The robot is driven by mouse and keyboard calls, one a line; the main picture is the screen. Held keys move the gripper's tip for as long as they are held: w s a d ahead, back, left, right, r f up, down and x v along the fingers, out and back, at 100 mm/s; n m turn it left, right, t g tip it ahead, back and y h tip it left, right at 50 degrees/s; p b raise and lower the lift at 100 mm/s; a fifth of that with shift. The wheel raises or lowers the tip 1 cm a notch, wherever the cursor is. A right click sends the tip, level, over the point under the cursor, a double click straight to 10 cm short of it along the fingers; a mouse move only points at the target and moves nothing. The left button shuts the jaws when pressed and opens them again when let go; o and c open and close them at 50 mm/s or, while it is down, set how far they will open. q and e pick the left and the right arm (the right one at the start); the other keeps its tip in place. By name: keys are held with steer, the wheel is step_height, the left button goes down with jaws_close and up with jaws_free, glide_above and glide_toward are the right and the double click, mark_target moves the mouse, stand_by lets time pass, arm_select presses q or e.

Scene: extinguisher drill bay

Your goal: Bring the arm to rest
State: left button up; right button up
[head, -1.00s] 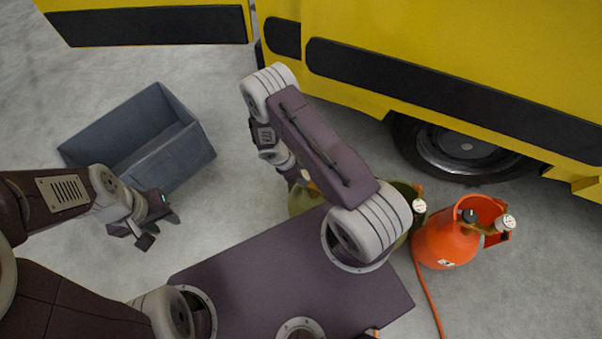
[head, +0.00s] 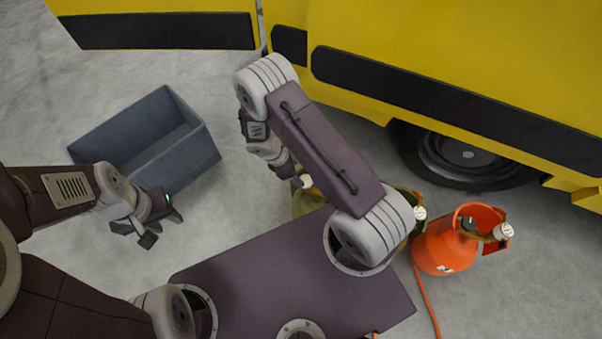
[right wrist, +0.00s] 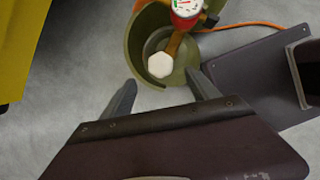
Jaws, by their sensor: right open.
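My right arm (head: 325,150) reaches away from my body in the head view, bent at its elbow. Its gripper is largely hidden there behind the arm. In the right wrist view my right gripper (right wrist: 161,88) is open, its two fingers apart with nothing between them. An olive-green cylinder (right wrist: 136,45) with a pale hexagonal cap and a red-rimmed gauge lies just beyond the fingertips. In the head view this cylinder (head: 306,207) is partly covered by my arm. My left gripper (head: 164,226) is open and empty, in front of the grey bin.
An open grey bin (head: 192,168) stands on the concrete floor at the left. An orange-red cylinder (head: 440,247) with a hose (head: 425,290) stands at the right. A yellow vehicle (head: 450,50) with a black wheel (head: 455,155) fills the back. Floor between bin and green cylinder is clear.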

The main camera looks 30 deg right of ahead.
steer(key=shift+a+r, duration=0.15)
steer(key=shift+r, duration=0.25)
